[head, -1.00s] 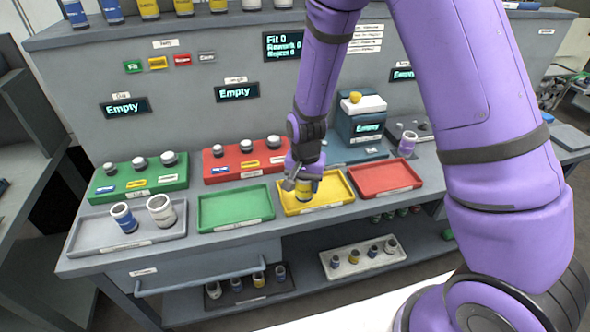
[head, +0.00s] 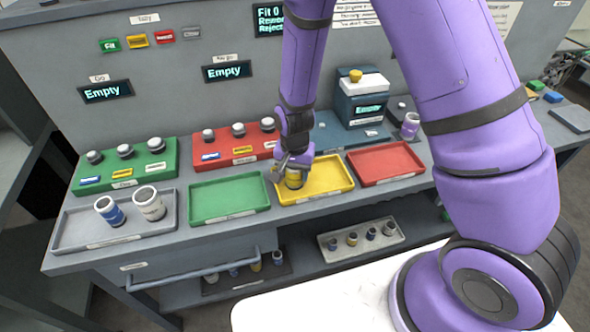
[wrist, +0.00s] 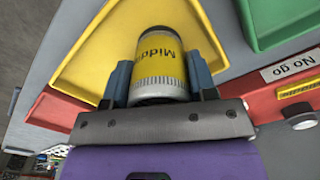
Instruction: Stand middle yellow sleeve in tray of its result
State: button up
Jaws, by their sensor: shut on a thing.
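The middle yellow sleeve (wrist: 158,62) is between the fingers of my gripper (wrist: 158,85) in the wrist view, with the word "Midd..." on its yellow band and a bare metal end. In the head view the sleeve (head: 294,180) is at the left part of the yellow tray (head: 335,184), with my gripper (head: 292,170) shut on it from above. It looks upright; whether its base touches the tray floor I cannot tell. The green tray (head: 230,201) and red tray (head: 385,163) are empty. The displays (head: 107,91) and (head: 227,71) both read "Empty".
A grey tray (head: 85,237) at left holds a blue sleeve (head: 110,212) and a pale sleeve (head: 149,203). Green (head: 125,182) and red (head: 232,160) gauge blocks stand behind the trays.

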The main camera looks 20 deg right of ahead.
jog(key=o, duration=1.2)
jog(key=shift+o, duration=0.2)
jog(key=s+d+r+n+t, duration=0.1)
jog(key=d+r, duration=0.1)
jog(key=r, duration=0.9)
jog(key=s+d+r, duration=0.1)
jog(key=d+r, duration=0.1)
jog(key=r, duration=0.9)
jog(key=s+d+r+n+t, duration=0.2)
jog(key=s+d+r, duration=0.3)
jog(key=s+r, duration=0.4)
jog(key=s+d+r+n+t, duration=0.2)
jog(key=s+d+r, duration=0.4)
jog(key=s+r, duration=0.3)
jog(key=shift+s+d+n, duration=0.15)
jog(key=shift+s+n, duration=0.15)
jog(key=shift+s, duration=0.5)
